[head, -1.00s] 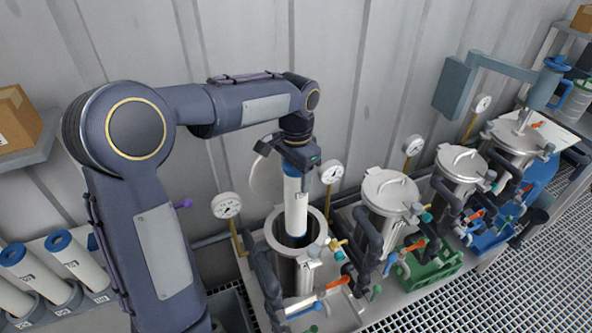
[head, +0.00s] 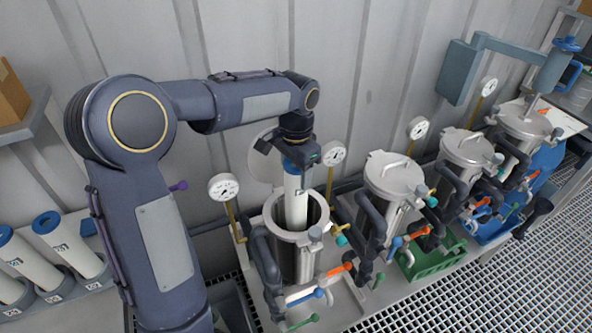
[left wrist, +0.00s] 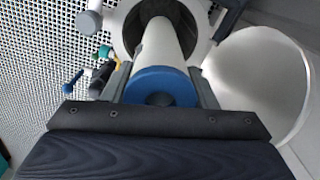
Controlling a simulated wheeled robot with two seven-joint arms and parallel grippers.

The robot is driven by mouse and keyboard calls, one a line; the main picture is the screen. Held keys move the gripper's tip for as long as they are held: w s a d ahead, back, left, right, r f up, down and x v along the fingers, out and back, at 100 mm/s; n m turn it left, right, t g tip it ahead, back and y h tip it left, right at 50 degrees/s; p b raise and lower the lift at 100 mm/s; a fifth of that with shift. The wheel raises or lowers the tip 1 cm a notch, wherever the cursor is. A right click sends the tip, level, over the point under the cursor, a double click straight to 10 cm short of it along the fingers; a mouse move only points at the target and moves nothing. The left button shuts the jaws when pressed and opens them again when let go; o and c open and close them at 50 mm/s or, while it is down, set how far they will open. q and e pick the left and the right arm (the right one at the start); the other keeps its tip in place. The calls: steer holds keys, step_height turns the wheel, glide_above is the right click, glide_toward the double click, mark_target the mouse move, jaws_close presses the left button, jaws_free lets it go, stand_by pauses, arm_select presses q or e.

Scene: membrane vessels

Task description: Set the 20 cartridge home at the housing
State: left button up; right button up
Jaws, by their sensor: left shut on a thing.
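A white cartridge (head: 296,206) with a blue end cap hangs upright from my left gripper (head: 292,166), which is shut on its cap. The lower end of the cartridge is inside the mouth of the open steel housing (head: 283,237), and its tip is hidden by the wall. In the left wrist view the blue cap (left wrist: 160,87) sits between the two fingers (left wrist: 160,90), and the white body runs down into the round housing opening (left wrist: 128,38). The number on the cartridge is too small to read. My right gripper is not in view.
Closed lidded housings (head: 394,176) stand to the right with pipes and coloured valve handles. The open housing's raised lid (head: 262,152) is behind it, near pressure gauges (head: 223,188). Several spare cartridges (head: 70,246) stand at left. A green crate (head: 437,262) is below.

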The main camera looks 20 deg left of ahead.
arm_select(q)
steer(key=b, duration=0.5)
glide_toward(296, 221)
steer(key=shift+w+a+f, duration=0.2)
steer(key=shift+w+a, duration=0.1)
steer(key=shift+w, duration=0.35)
steer(key=shift+w+a+f, duration=0.15)
steer(key=shift+w+a, duration=0.1)
steer(key=shift+w, duration=0.4)
steer(key=shift+f+b, duration=3.95)
steer(key=shift+f, duration=2.65)
steer(key=o, duration=1.4)
steer(key=shift+c, duration=0.2)
steer(key=shift+o, duration=0.6)
steer(key=shift+r, duration=0.1)
